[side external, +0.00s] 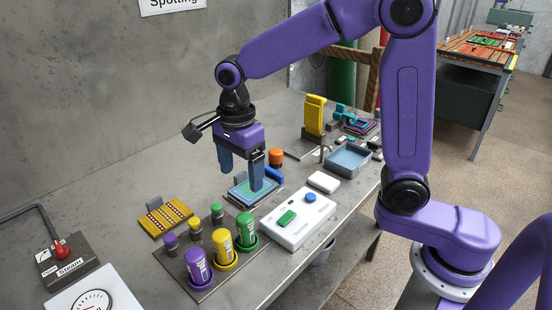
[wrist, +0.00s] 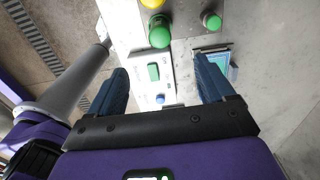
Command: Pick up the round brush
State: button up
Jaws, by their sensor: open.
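My gripper (side external: 241,176) is open and points down over a teal pad in a shallow blue frame (side external: 236,196). The gap between its fingers is empty. In the wrist view the open fingers (wrist: 160,70) show on either side of a white control box. A small round orange thing (side external: 276,157) stands just behind and right of my gripper, apart from it; it may be the round brush, but its bristles are not visible. A blue bar (side external: 273,175) lies in front of it, partly hidden by a finger. The wrist view shows no clear brush.
The white control box (side external: 290,232) with green and blue buttons lies at the front right. Purple, yellow and green bottles (side external: 222,246) stand on a dark tray at the front. A yellow stand (side external: 314,115) and blue tray (side external: 348,158) are farther back. Bare bench lies to the left.

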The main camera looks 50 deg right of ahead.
jog(key=n, duration=0.2)
send_over(276, 151)
jog(key=f, duration=0.2)
notch_tip(276, 151, down, 17)
jog(key=shift+r, duration=0.1)
jog(key=c, duration=1.2)
